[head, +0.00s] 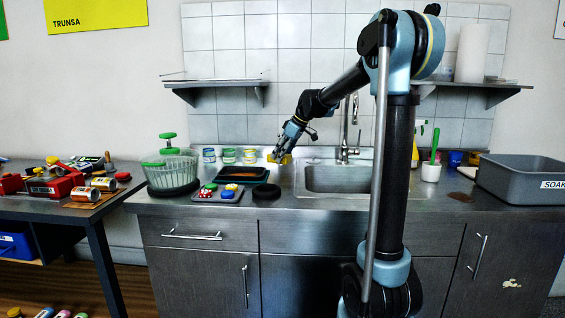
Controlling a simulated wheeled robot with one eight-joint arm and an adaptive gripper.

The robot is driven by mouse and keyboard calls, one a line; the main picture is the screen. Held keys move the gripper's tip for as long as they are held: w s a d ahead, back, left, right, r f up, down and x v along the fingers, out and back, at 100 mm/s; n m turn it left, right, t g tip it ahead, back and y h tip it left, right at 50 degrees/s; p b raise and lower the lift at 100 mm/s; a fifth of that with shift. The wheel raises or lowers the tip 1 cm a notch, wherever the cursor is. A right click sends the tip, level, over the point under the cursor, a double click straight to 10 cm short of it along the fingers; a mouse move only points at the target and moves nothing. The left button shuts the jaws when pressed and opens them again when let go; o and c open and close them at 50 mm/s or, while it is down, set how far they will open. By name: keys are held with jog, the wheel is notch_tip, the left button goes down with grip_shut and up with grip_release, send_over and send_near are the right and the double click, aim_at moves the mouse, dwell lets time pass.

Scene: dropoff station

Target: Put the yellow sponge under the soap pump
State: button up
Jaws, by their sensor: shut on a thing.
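My gripper (279,154) is at the back of the steel counter, left of the sink. It is shut on the yellow sponge (286,159), small and partly covered by the fingers. Whether the sponge touches the counter is too small to tell. I cannot make out the soap pump for sure. A yellow bottle (414,152) with a pale top stands right of the sink, partly hidden by my arm; I cannot tell whether it is the pump.
Several jars (228,156) line the wall left of my gripper. A black tray (243,174) and a green-lidded spinner (170,168) stand further left. The sink (325,178), faucet (346,152), white cup with green brush (431,172) and grey tub (524,178) lie to the right.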

jog(key=f, duration=0.2)
jog(key=shift+s+a+f, duration=0.2)
jog(key=shift+s+f, duration=0.05)
jog(key=shift+f, duration=0.05)
jog(key=shift+d+f, duration=0.2)
jog(key=shift+f, duration=0.15)
jog(key=o, duration=0.8)
jog(key=shift+o, duration=0.2)
jog(key=v, duration=1.2)
